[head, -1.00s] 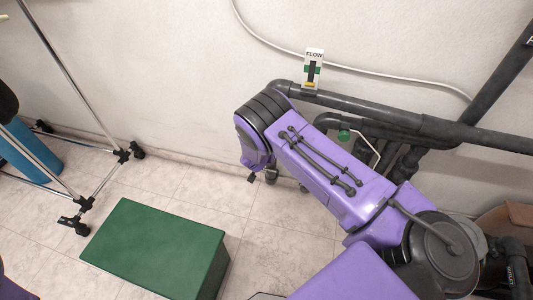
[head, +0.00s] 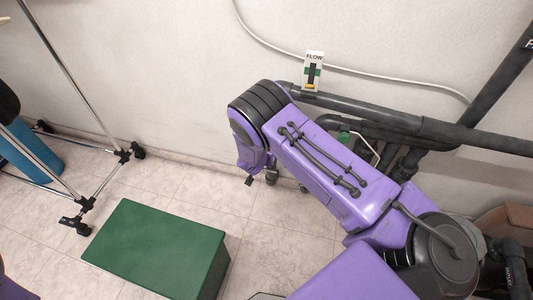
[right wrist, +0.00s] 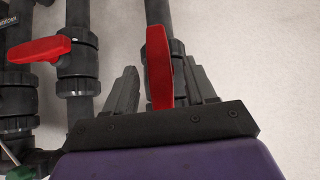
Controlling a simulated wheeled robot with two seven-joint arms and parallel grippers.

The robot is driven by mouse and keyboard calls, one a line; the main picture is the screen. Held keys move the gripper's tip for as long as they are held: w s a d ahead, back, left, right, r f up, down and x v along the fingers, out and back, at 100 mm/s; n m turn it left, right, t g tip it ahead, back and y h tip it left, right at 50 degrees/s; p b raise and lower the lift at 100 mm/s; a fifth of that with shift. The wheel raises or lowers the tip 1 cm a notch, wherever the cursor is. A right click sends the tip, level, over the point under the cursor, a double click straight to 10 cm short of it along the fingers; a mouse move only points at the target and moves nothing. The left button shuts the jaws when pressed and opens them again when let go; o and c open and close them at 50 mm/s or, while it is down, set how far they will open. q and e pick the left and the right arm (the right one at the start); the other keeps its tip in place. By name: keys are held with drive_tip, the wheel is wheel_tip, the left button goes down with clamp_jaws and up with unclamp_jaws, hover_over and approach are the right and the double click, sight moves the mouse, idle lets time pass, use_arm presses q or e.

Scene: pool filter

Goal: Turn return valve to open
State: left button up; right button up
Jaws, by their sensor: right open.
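In the right wrist view, a red valve handle (right wrist: 158,62) lies lengthwise along a dark vertical pipe. My right gripper (right wrist: 160,85) is open, with one finger on each side of this handle; I see gaps and cannot tell whether either finger touches it. A second red handle (right wrist: 38,50) sits to the left, crosswise to its pipe. No readable label shows which one is the return valve. In the head view my purple right arm hides the red handles, and the right fingertips are not clear. My left gripper is not in view.
Dark pipes (head: 400,117) run along the wall, with a FLOW indicator (head: 313,72) above them. A green box (head: 160,248) stands on the tiled floor. A wheeled metal rack (head: 122,155) is at left. Open floor lies between box and wall.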

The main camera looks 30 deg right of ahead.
drive_tip(key=p+v, duration=0.1)
drive_tip(key=v, duration=0.6)
drive_tip(key=shift+s, duration=0.1)
